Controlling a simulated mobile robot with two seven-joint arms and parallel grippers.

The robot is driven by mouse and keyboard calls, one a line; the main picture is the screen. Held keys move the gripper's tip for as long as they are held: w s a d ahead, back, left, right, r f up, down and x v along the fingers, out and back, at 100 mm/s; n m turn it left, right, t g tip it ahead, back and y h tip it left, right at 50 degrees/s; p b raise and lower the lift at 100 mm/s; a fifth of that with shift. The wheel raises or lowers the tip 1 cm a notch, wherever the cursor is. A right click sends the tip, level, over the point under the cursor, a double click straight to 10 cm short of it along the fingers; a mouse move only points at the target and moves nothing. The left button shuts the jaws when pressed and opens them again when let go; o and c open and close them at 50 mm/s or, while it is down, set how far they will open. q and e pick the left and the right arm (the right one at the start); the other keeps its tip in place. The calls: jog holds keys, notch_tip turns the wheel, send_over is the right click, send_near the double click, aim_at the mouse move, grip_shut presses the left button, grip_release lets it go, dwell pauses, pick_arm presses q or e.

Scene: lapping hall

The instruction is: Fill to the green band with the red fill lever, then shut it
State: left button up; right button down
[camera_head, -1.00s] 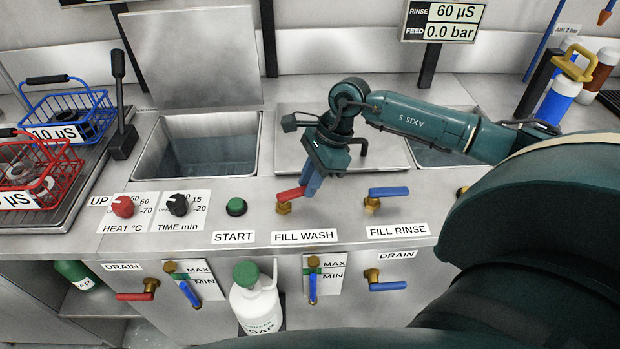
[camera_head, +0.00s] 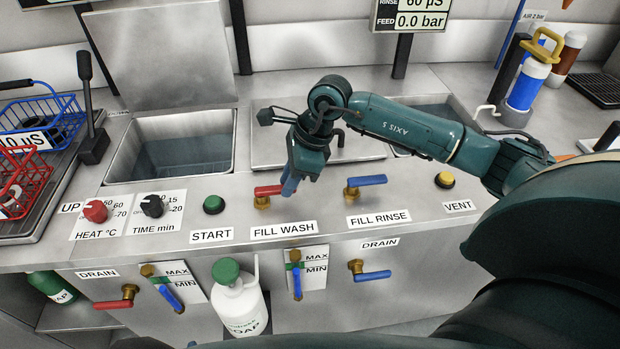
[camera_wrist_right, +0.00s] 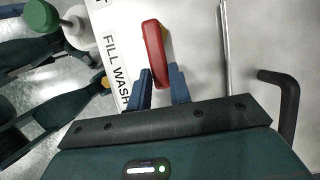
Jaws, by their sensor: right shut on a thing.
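The red fill lever (camera_head: 267,190) sits on a brass valve above the FILL WASH label (camera_head: 284,229), its handle pointing right. My right gripper (camera_head: 289,184) is shut on the handle's end. In the right wrist view, the red lever (camera_wrist_right: 154,55) stands between the two blue fingers (camera_wrist_right: 160,88). The left gauge (camera_head: 169,290) on the front panel has MAX and MIN marks and a green band; its blue column appears to end just below the band. The left basin (camera_head: 183,143) holds some clear liquid. My left gripper is not in view.
A blue FILL RINSE lever (camera_head: 366,182) is to the right, then a yellow VENT button (camera_head: 445,180). A green START button (camera_head: 214,204) is to the left. Below are a red DRAIN lever (camera_head: 115,303), a second gauge (camera_head: 310,268) and a soap bottle (camera_head: 240,300).

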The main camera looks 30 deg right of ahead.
dwell(0.3)
jog(key=c, duration=1.3)
grip_release()
jog(key=shift+r, duration=0.1)
jog(key=v, duration=1.3)
jog(key=shift+s, duration=0.1)
